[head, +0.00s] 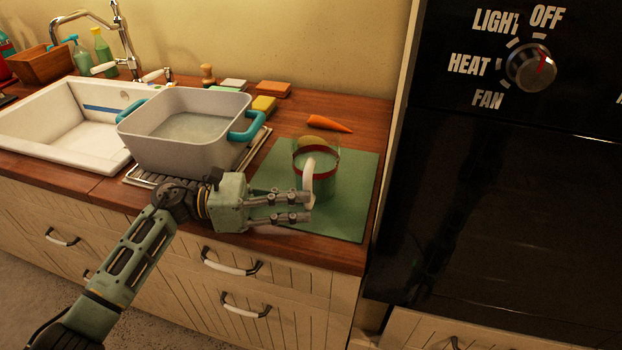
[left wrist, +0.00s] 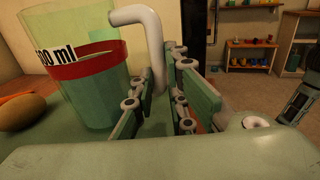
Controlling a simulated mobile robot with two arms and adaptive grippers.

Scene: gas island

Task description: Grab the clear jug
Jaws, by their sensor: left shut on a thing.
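The clear jug (head: 327,178), a see-through measuring cup with a red band and a white handle (head: 309,186), stands upright on the green mat (head: 350,215). My left gripper (head: 306,207) is shut on the handle, from the front left of the jug. In the left wrist view the jug (left wrist: 88,85) shows its red band and an "ml" mark. There the handle (left wrist: 148,38) comes down between the fingers of my left gripper (left wrist: 157,88). The handle's lower part is partly hidden by the fingers. My right gripper is not in view.
A grey pot (head: 185,150) with teal handles stands on a rack left of the mat. A carrot (head: 328,124) lies behind the jug. A potato (left wrist: 22,112) lies beside the jug in the left wrist view. A tall black oven (head: 490,190) bounds the counter at right.

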